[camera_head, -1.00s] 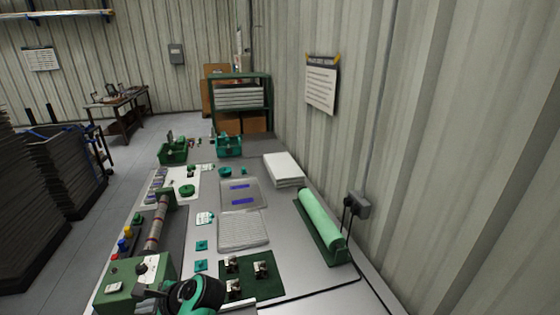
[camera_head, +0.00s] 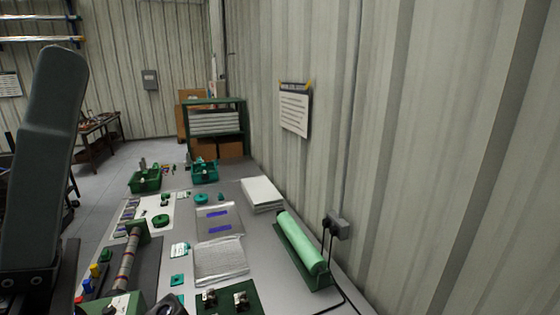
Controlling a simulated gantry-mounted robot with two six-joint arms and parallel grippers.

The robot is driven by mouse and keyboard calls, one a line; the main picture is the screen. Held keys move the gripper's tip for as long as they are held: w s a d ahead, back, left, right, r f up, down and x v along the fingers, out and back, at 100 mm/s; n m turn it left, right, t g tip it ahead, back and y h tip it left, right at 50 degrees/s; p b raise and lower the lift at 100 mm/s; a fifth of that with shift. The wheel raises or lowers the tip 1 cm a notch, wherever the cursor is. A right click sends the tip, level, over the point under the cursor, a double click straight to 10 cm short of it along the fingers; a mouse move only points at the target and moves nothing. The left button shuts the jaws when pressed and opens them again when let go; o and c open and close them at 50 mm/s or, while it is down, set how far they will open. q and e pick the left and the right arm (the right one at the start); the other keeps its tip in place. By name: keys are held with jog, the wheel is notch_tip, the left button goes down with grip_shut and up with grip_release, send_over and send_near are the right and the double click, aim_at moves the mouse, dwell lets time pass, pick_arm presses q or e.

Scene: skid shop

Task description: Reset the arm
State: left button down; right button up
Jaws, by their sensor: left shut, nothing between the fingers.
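My right gripper is not in view.
On the bench stand green bins (camera_head: 204,172), a white stack (camera_head: 262,194), a green roll (camera_head: 302,242), a clear bag (camera_head: 220,260) and a dark green fixture (camera_head: 240,302). A ribbed metal wall (camera_head: 420,150) closes the right side.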

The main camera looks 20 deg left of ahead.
pick_arm(q)
jog(key=w+a+f+m+g+y, duration=0.1)
jog(key=w+f+g+y, duration=0.25)
jog(key=w+y, duration=0.3)
notch_tip(320, 180, up, 28)
jog(key=p, duration=2.9)
notch_tip(320, 180, down, 47)
jog(key=b, duration=4.7)
jog(key=shift+s+b, duration=0.15)
jog(key=shift+b, duration=0.15)
jog(key=shift+s+a+f+t, duration=0.1)
jog(key=shift+a+t, duration=0.1)
jog(key=shift+t, duration=0.05)
